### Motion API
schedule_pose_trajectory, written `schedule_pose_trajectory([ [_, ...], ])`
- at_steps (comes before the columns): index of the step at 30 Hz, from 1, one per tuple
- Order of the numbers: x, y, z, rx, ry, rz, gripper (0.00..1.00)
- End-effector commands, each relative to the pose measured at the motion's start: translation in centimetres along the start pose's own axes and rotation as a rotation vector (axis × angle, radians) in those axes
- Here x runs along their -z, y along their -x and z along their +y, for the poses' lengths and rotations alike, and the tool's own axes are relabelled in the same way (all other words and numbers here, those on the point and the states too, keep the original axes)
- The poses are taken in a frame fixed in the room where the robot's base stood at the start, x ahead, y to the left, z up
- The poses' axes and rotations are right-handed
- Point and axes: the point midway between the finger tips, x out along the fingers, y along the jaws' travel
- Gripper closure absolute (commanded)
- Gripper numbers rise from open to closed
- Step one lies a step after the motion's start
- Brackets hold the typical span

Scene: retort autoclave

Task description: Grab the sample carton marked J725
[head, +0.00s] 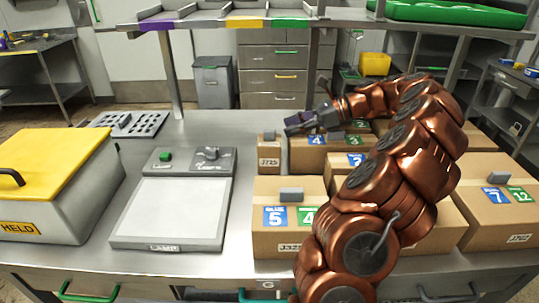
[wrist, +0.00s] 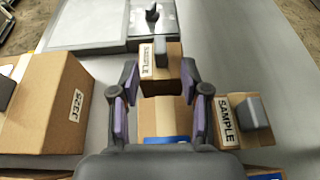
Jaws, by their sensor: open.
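A small brown carton (head: 268,155) stands on the steel bench between the lamp panel and the larger boxes; its front label appears to read J725. It has a grey block on top. In the wrist view, a small carton (wrist: 160,64) with a SAMPLE label, apparently the same one, lies ahead of the fingertips, roughly centred between them. My gripper (head: 295,126) is open and empty, above and just right of the carton in the head view. In the wrist view my gripper (wrist: 159,74) shows its two purple-padded fingers apart. Contact with the carton cannot be told.
Another SAMPLE carton (wrist: 238,120) stands right of the fingers in the wrist view. Larger boxes crowd close by, including a front box (head: 285,240) and a right box (head: 500,220). The lamp panel (head: 170,210) and a yellow-lidded bin (head: 55,165) stand left.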

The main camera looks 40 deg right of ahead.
Motion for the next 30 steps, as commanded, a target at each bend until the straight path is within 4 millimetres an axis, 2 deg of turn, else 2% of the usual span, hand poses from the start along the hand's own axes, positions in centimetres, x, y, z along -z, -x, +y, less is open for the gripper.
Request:
schedule_pose_trajectory([
  [3, -0.1, -1.3, 0.1, -0.005, 0.0, 0.0, 0.54],
  [11, -0.1, -2.8, 0.1, -0.004, 0.003, 0.001, 0.54],
  [20, -0.2, -6.7, 0.0, -0.004, 0.003, 0.0, 0.54],
  [28, -0.1, -7.0, -0.1, -0.002, 0.004, 0.001, 0.54],
  [30, -0.1, -7.0, 0.0, -0.002, 0.003, 0.001, 0.61],
])
